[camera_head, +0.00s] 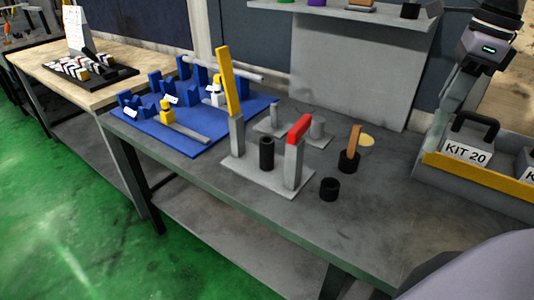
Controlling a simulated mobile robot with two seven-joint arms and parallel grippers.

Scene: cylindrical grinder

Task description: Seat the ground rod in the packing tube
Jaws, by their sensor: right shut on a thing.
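A long light-grey rod (236,67) lies across upright blue blocks on the blue board; I take it for the ground rod. A dark upright tube (266,153) stands on a grey base between two posts, one with a yellow arm (228,82), one with a red top (299,128). I cannot tell whether this is the packing tube. My right gripper (452,92) comes down at the upper right, by the tray, far from the rod and tube. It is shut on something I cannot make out. My left gripper is out of view.
A grey tray with a yellow front edge (480,178) holds a KIT 20 box (467,153) with a black handle. A black ring (329,189) and a black cup (349,162) stand on the grey table. A wooden bench (60,53) stands left.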

